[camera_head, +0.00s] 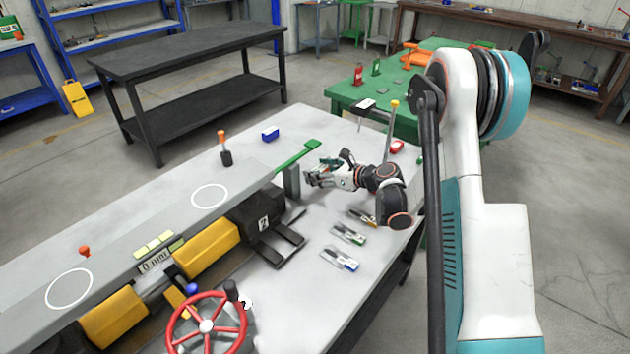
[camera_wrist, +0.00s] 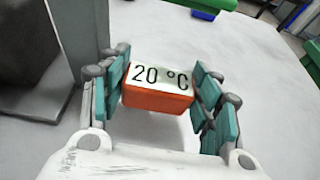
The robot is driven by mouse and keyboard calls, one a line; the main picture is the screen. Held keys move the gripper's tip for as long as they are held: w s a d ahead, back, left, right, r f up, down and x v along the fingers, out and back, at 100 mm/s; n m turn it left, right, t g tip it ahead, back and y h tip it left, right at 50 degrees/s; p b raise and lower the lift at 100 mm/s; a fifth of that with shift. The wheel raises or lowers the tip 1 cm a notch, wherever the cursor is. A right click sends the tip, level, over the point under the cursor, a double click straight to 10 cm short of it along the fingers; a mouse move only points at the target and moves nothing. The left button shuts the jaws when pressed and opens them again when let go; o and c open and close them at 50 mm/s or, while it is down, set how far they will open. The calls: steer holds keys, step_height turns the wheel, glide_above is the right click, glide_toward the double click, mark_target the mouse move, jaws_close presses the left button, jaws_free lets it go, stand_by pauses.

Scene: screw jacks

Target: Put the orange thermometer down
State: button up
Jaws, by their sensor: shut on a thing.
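The orange thermometer (camera_wrist: 158,96) is a small block with a white top face reading "20 °C". In the wrist view it sits between the teal finger pads of my gripper (camera_wrist: 158,98), which is shut on it. In the head view my gripper (camera_head: 322,178) is low over the white tabletop (camera_head: 300,235), just right of a grey upright post. The thermometer cannot be made out there, hidden by the fingers. Whether its underside touches the table cannot be told.
The grey post (camera_head: 291,182) and a green lever (camera_head: 297,155) are close left of my gripper. A blue block (camera_head: 270,134) lies farther back. Several small tools lie in front, including a blue-ended one (camera_head: 340,258). A red handwheel (camera_head: 207,326) is front left.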

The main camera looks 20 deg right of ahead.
steer(key=shift+w+a, duration=0.3)
steer(key=shift+w, duration=0.1)
steer(key=shift+w+a, duration=0.35)
steer(key=shift+w, duration=0.1)
step_height(320, 180, down, 4)
steer(key=shift+d+r+b, duration=0.1)
steer(key=shift+r+b, duration=0.05)
steer(key=shift+b, duration=1.1)
steer(key=shift+r, duration=0.15)
steer(key=o, duration=1.2)
